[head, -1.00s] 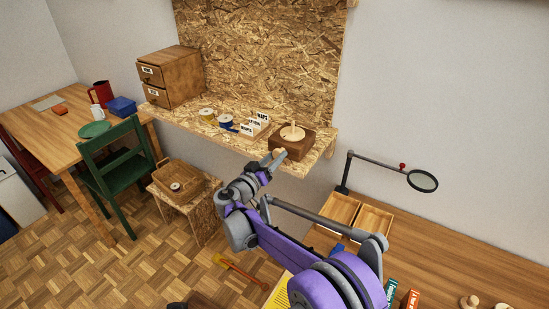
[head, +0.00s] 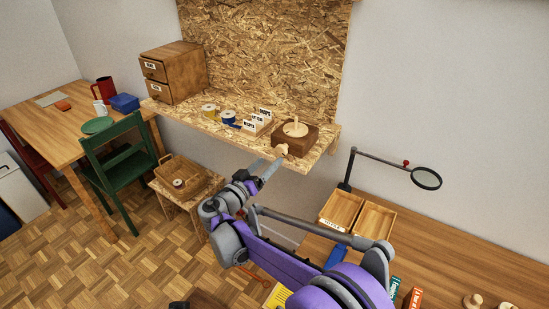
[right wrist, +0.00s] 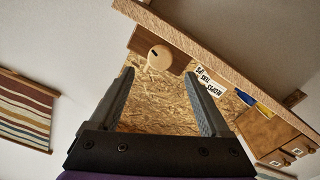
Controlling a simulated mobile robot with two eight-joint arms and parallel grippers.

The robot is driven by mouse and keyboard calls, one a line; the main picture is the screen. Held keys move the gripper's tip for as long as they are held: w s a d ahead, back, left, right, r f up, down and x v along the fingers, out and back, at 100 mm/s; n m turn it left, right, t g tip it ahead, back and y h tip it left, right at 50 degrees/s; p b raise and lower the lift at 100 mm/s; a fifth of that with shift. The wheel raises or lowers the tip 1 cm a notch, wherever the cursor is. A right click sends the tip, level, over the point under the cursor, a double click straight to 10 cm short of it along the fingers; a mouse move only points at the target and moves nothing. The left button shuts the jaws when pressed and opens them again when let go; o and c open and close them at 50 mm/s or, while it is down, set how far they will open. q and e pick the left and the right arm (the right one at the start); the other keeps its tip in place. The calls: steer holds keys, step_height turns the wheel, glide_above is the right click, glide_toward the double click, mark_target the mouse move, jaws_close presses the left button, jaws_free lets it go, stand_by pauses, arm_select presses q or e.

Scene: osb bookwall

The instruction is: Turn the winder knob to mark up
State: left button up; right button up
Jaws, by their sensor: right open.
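The winder is a brown wooden box (head: 296,138) with a pale disc and peg on top, at the right end of the chipboard shelf. Its round pale knob (head: 281,150) sticks out of the front face. In the right wrist view, which looks upside down, the knob (right wrist: 161,58) shows a short dark mark at the upper left of its face. My right gripper (head: 272,166) is just in front of and below the knob. In the right wrist view the gripper (right wrist: 159,75) is open and empty, its fingers apart with the knob beyond the gap. My left gripper is not in view.
The chipboard shelf (head: 222,134) also holds small label cards (head: 257,121), spools (head: 209,110) and a drawer box (head: 173,72). A magnifier on an arm (head: 426,179) and wooden trays (head: 341,210) stand on the desk at right. A green chair (head: 116,163) is at left.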

mark_target(280, 151)
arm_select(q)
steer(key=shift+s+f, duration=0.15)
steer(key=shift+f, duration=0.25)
arm_select(e)
steer(key=shift+v, duration=2.4)
steer(key=w+d+m, duration=0.2)
steer(key=w, duration=0.1)
steer(key=w+d+m+p, duration=0.1)
steer(key=w+d+m, duration=0.1)
steer(key=w, duration=0.2)
steer(key=w+d+m, duration=0.2)
steer(key=w+d, duration=0.1)
steer(key=shift+w, duration=0.15)
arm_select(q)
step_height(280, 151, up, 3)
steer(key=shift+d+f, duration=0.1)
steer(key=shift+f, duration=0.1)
arm_select(e)
jaws_close()
